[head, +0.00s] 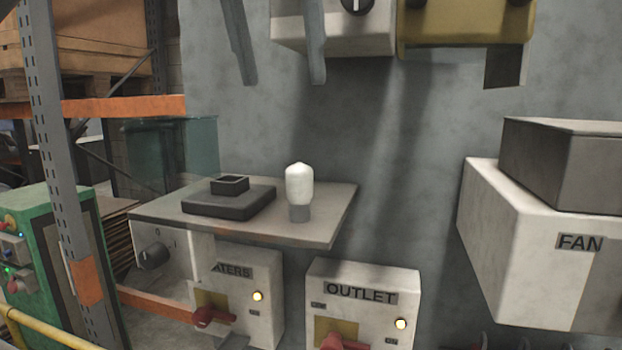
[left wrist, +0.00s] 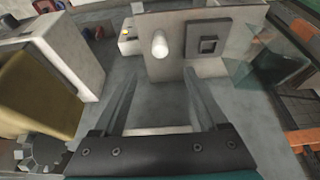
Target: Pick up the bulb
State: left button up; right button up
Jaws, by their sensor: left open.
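The bulb (head: 299,187) is white with a grey base. It stands upright on a grey shelf (head: 335,205), right of a dark square socket block (head: 230,200). In the left wrist view the bulb (left wrist: 160,44) shows beyond the fingertips, roughly centred between them. My left gripper (head: 281,82) hangs in from the top of the head view, fingers pointing down, open and empty. It is above the bulb in the picture and apart from it. Its two fingers (left wrist: 160,74) also show in the left wrist view, spread apart. My right gripper is not in view.
Boxes labelled OUTLET (head: 362,292) and one ending in ATERS (head: 234,270) are below the shelf. A FAN box (head: 530,240) is at right. A clear panel (head: 172,147) is by the shelf's left side. A rack post (head: 50,120) stands further left.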

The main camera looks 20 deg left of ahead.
aim_at(297, 163)
pick_arm(q)
jog(key=b+x, duration=0.1)
jog(key=x, duration=0.3)
jog(key=b+x, duration=0.1)
jog(key=x, duration=0.3)
jog(key=shift+s+f+b, duration=0.1)
jog(key=shift+f+b, duration=0.25)
jog(key=shift+x, duration=3.15)
jog(key=shift+r, duration=0.1)
grip_shut()
